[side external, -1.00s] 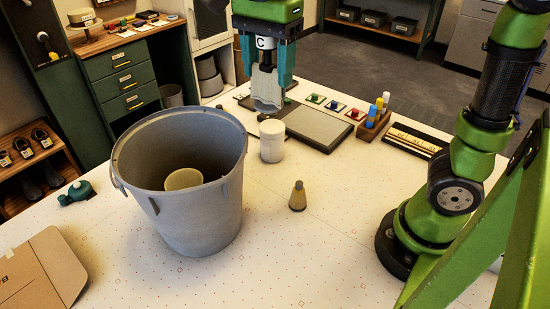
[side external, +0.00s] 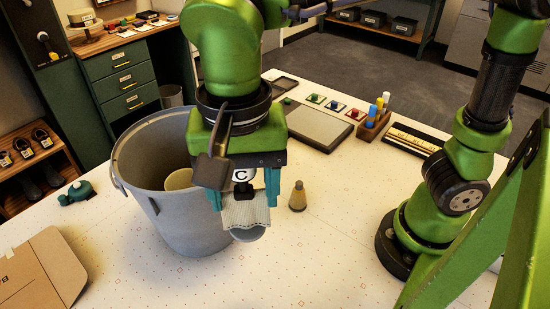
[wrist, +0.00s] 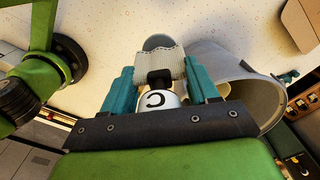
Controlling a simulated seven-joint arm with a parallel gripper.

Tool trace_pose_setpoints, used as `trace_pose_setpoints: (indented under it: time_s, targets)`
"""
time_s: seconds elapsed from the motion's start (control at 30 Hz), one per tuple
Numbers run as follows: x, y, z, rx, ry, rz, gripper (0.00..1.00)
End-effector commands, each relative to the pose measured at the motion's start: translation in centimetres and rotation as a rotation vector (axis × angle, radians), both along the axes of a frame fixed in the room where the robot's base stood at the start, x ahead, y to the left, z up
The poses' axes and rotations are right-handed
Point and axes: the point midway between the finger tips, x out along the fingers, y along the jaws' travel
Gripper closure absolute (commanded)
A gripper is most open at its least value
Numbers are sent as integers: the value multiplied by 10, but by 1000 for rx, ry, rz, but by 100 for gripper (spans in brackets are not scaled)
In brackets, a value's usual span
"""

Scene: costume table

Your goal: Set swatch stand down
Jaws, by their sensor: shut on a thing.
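My gripper (side external: 244,196) has its teal fingers shut on the swatch stand (side external: 246,214), at the front right of the grey bucket (side external: 185,225). The stand shows a pale ribbed swatch with stitched edges and a rounded grey base below it. In the wrist view the swatch stand (wrist: 172,66) sits between the fingers of my gripper (wrist: 160,72), its base pointing away. The base is low over the white table (side external: 330,255); I cannot tell whether it touches. The bucket's wall is close beside the left finger.
A grey flat pad (side external: 318,127), color tiles and a marker holder (side external: 374,125) lie farther back. A cardboard piece (side external: 40,272) lies front left. The table's front middle is clear.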

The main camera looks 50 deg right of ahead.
Motion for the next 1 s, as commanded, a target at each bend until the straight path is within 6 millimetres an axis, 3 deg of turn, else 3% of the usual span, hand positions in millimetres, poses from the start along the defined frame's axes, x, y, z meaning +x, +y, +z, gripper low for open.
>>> trace_pose_setpoints:
  time_s: [0.3,0.6,1.0]
  targets:
    - [-1,-1,-102,-7,7,-1,81]
    - [-1,-1,-153,-4,6,-1,81]
    - [0,-1,-203,-4,4,-1,81]
